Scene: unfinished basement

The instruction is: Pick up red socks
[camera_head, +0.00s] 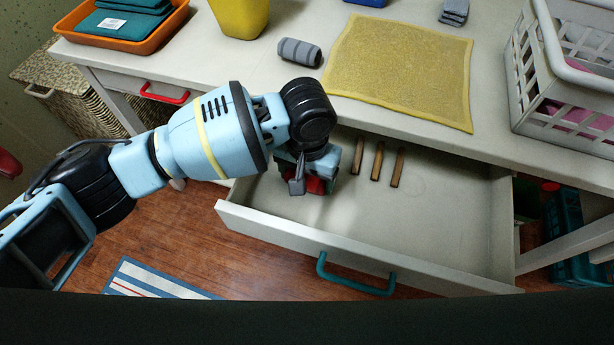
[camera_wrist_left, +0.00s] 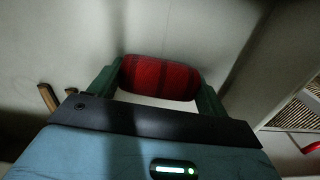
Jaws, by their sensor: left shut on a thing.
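The red socks are a rolled red bundle with darker bands, seen in the left wrist view (camera_wrist_left: 160,78) between my left gripper's two green fingers. In the head view a bit of the red socks (camera_head: 316,186) shows under my left gripper (camera_head: 313,180), inside the open drawer (camera_head: 440,218) near its left end. My left gripper (camera_wrist_left: 160,85) is shut on the socks, with a finger at each end of the roll. My left wrist hides most of the socks in the head view. My right gripper is not in view.
Several wooden-brown sticks (camera_head: 377,161) lie in the drawer right of my gripper. On the tabletop are a grey striped roll (camera_head: 299,52), a yellow cloth (camera_head: 400,70), an orange tray (camera_head: 122,44) and a white basket (camera_head: 561,118). The drawer's right side is clear.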

